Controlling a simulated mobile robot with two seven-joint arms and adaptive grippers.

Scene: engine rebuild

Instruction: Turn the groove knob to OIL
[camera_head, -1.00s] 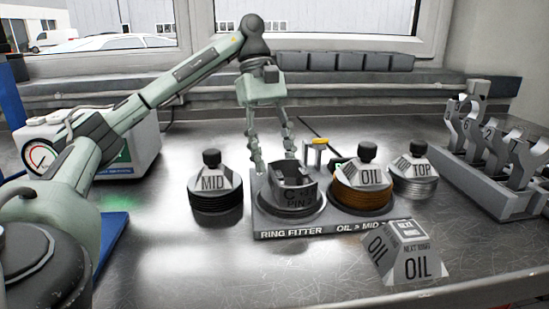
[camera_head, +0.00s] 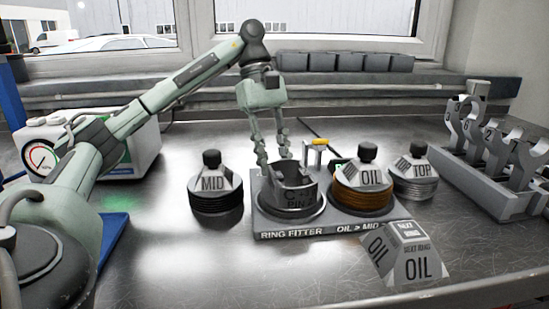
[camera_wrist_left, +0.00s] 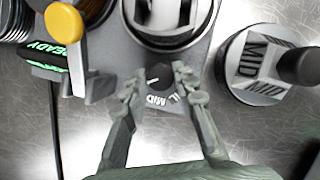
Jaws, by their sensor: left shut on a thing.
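The dark round groove knob (camera_wrist_left: 161,74) sits at the back edge of the ring fitter base (camera_head: 257,223), behind the piston (camera_head: 292,190). The piston hides it in the head view. A short white mark shows on the knob in the wrist view, with small white lettering beside it, partly reading MID. My left gripper (camera_head: 273,158) reaches down behind the piston. In the left wrist view its fingertips (camera_wrist_left: 160,83) lie on both sides of the knob, shut on it. My right gripper is not in view.
A MID ring stack (camera_head: 213,183) stands left of the fitter. OIL (camera_head: 362,180) and TOP (camera_head: 414,172) stacks stand at the right. A yellow-topped lever (camera_wrist_left: 66,35) is near the gripper. A NEXT RING block reading OIL (camera_head: 403,256) stands in front. Connecting rods (camera_head: 497,150) stand far right.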

